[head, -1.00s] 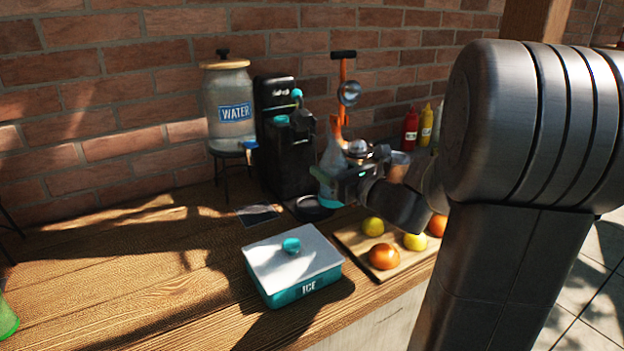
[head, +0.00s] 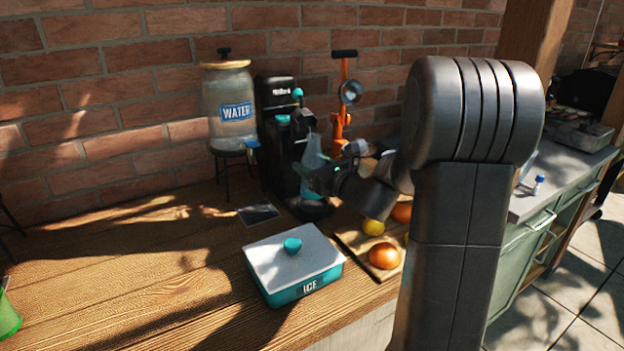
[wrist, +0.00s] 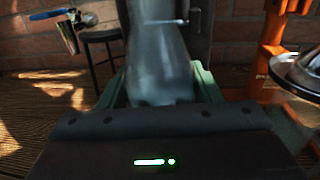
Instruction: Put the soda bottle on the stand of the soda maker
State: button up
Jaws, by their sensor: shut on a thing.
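The soda bottle (head: 312,156) is clear and bluish, and stands upright in my gripper (head: 318,180). In the wrist view the bottle (wrist: 162,62) rises between the two green-edged fingers, which are shut on it. The black soda maker (head: 277,135) with teal parts is just behind and left of the bottle. Its round dark stand (head: 312,211) shows below my gripper. The bottle appears in front of the machine and above the stand; its base is hidden by my gripper, so contact with the stand cannot be told.
A water dispenser (head: 230,110) stands left of the machine and an orange press (head: 342,110) right of it. A teal ice box (head: 292,265) is in front. A cutting board (head: 352,241) with fruit is to the right.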

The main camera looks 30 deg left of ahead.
notch_tip(320, 180, down, 3)
jog(key=shift+f, duration=0.1)
jog(key=shift+a+f, duration=0.15)
jog(key=shift+f, duration=0.15)
jog(key=shift+f, duration=0.1)
jog(key=o, duration=1.4)
jog(key=shift+b, duration=0.3)
jog(key=shift+o, duration=0.2)
jog(key=shift+r+p, duration=0.2)
jog(key=shift+p, duration=0.1)
jog(key=b+v, duration=0.1)
jog(key=v, duration=1.1)
